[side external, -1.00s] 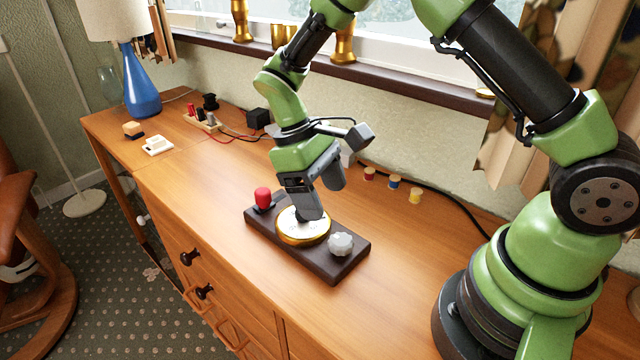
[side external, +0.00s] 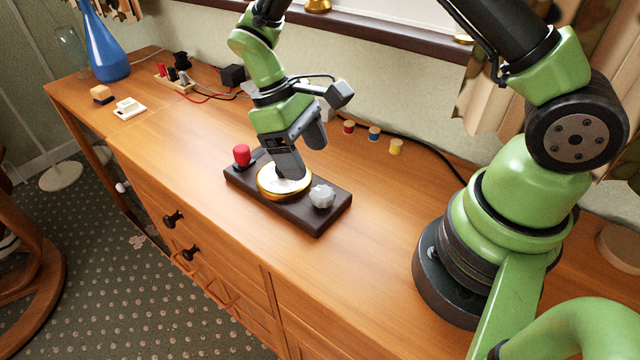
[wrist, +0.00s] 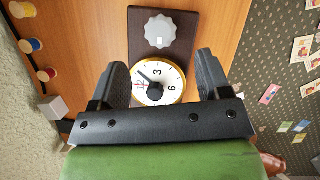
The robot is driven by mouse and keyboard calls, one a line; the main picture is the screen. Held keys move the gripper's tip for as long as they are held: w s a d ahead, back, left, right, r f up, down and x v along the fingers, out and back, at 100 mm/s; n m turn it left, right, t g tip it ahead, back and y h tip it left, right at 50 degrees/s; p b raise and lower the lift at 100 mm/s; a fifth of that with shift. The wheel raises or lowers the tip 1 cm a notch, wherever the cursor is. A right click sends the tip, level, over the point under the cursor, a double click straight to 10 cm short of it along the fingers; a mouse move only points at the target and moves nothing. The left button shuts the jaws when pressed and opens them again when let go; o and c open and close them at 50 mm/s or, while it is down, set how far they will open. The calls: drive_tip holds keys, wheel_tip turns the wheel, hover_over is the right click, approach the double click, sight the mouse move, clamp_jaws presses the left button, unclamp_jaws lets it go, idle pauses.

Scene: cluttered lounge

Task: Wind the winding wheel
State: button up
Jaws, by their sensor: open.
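A dark wooden base (side external: 316,220) lies on the wooden cabinet top. It carries a gold-rimmed white clock dial (side external: 268,190), a pale scalloped wheel (side external: 322,196) at its near right end and a red knob (side external: 242,154) at its far left end. In the wrist view the dial (wrist: 172,80) shows numbers, a black hand and a black hub (wrist: 155,92); the scalloped wheel (wrist: 160,33) is beyond it. My gripper (side external: 290,176) points down over the dial. In the wrist view my gripper (wrist: 161,62) is open, its fingers on either side of the dial, with nothing held. The red knob is hidden there.
Several thread spools (side external: 374,134) and a black cable lie along the wall side. Small blocks (side external: 128,108), a socket strip (side external: 176,80) and a blue lamp (side external: 104,50) stand at the far left. The cabinet top right of the base is clear.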

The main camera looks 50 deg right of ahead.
sight(323, 192)
drive_tip(key=x, duration=0.7)
drive_tip(key=shift+s+f, duration=0.15)
drive_tip(key=c, duration=0.9)
